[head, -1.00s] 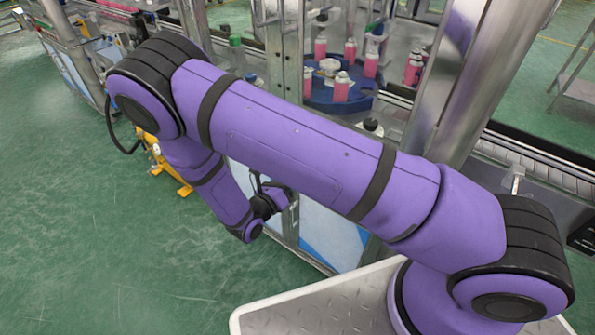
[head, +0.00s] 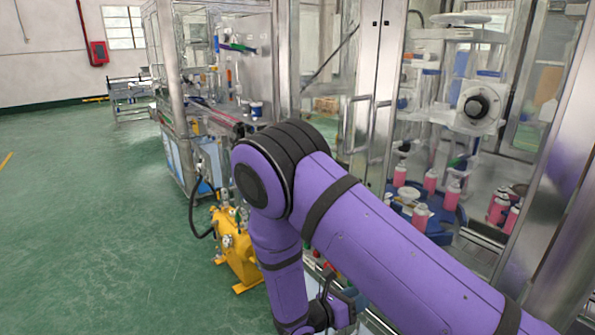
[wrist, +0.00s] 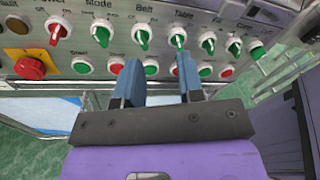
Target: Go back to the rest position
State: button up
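My gripper (wrist: 160,78) shows in the wrist view with its two blue-grey fingers apart and nothing between them. It is in front of a control panel (wrist: 105,42) with several green and red selector knobs and push buttons. The fingertips overlap the lower button row in the picture; I cannot tell whether they touch the panel. In the head view my purple arm reaches across the lower right and bends down at its elbow. The wrist is low at the bottom edge, and the fingertips are hidden there.
The machine's steel-framed enclosure (head: 368,95) stands close behind my arm. Pink cans (head: 420,216) stand inside it. A yellow pump unit (head: 235,255) is on the floor left of my arm. The green floor (head: 95,220) at left is open. A red emergency button (wrist: 30,68) is on the panel.

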jog(key=s+d+r+m+g+y, duration=0.25)
jog(key=d+r+m, duration=0.2)
jog(key=r, duration=0.35)
jog(key=s+d+r+m+g+y, duration=0.2)
jog(key=d+r+m+g, duration=0.15)
jog(key=r+m, duration=0.35)
jog(key=s+d+r+m+g+y, duration=0.25)
jog(key=r+m, duration=0.25)
jog(key=r, duration=0.4)
jog(key=s+d+r+m+t+y, duration=0.2)
jog(key=s+r+m+t+y, duration=0.1)
jog(key=s+r, duration=0.5)
jog(key=s+d+r+m+t+y, duration=0.2)
jog(key=s+r+m+y, duration=0.3)
jog(key=s+r+m, duration=0.3)
jog(key=shift+s+t, duration=0.15)
jog(key=shift+t, duration=0.4)
jog(key=shift+m, duration=0.25)
